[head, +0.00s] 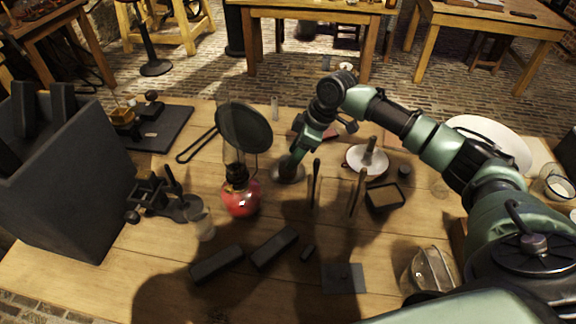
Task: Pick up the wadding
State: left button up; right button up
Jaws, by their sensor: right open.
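No piece of wadding can be told for certain in the head view. A small round pale-grey thing (289,173) lies on the table right under the end of my right arm; it is partly covered, and I cannot tell whether it is the wadding. My right gripper (291,160) points down just over it, right of the red bottle. It is open, but its fingers are small and dark, and I cannot tell whether they touch anything. My left gripper is out of the picture.
Dark blocks (274,248) lie in front. A large dark box (66,180) fills the left.

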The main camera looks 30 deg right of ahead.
aim_at(288, 159)
jog(key=x, duration=0.5)
jog(key=shift+f+p, duration=0.25)
jog(key=shift+p, duration=0.1)
jog(key=shift+c, duration=0.3)
grip_shut()
jog(key=shift+r, duration=0.2)
notch_tip(288, 159, up, 20)
jog(key=shift+b, duration=0.4)
jog(key=shift+f, duration=0.1)
